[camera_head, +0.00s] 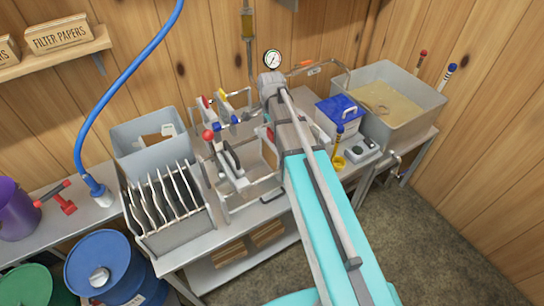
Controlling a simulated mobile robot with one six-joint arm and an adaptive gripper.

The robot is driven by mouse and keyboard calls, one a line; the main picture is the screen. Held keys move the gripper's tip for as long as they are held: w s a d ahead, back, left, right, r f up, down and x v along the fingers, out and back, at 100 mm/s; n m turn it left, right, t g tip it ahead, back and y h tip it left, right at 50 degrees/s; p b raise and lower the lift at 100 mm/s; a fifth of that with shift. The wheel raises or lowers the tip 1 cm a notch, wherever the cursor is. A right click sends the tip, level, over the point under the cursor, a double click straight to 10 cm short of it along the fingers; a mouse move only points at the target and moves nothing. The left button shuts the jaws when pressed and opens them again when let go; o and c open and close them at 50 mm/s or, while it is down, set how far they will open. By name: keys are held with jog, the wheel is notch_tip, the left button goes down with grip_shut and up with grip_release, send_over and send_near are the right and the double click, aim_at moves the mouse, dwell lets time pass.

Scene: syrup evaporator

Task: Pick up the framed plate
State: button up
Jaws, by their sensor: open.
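A grey rack (180,240) on the left part of the steel bench holds several thin pale plates (160,203) standing upright side by side, with dark gaps between them. I cannot tell from this view which one is the framed plate. To its right, a grey tray (243,195) holds a pale block with a dark rounded part (228,158). My teal arm reaches from the bottom over the bench, right of this tray. I cannot make out my gripper's fingers; the arm's far end is crowded by fittings and hides part of the bench behind it.
A grey-blue bin (150,135) stands behind the rack. Levers with coloured knobs (207,135) rise beside the tray. A blue hose (110,85) hangs at left.

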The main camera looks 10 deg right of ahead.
jog(key=shift+f+b, duration=0.7)
jog(key=shift+f, duration=0.3)
jog(key=c, duration=1.3)
jog(key=shift+o, duration=0.2)
jog(key=shift+r, duration=0.25)
notch_tip(320, 180, up, 18)
jog(key=p, duration=1.8)
jog(key=shift+f, duration=0.2)
jog(key=shift+r, duration=0.1)
jog(key=shift+r+p, duration=0.45)
jog(key=shift+p, duration=0.15)
